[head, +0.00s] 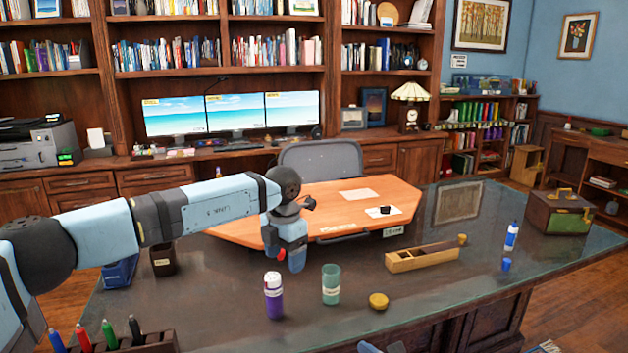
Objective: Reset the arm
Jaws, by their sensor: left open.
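My left arm (215,208) reaches in from the left, stretched out over the dark desk (225,320). Its gripper (288,258) points down near the left front part of the orange board (350,192). The gripper is open, and I see nothing held in it. Part of the board is hidden behind the arm and gripper. My right gripper does not show.
A purple bottle (274,296), a green cup (331,284) and a yellow lid (378,301) stand in front of the gripper. A wooden tray (420,258), a blue-white bottle (512,236) and a green-brown box (558,212) are to the right. A pen holder (150,343) is at lower left.

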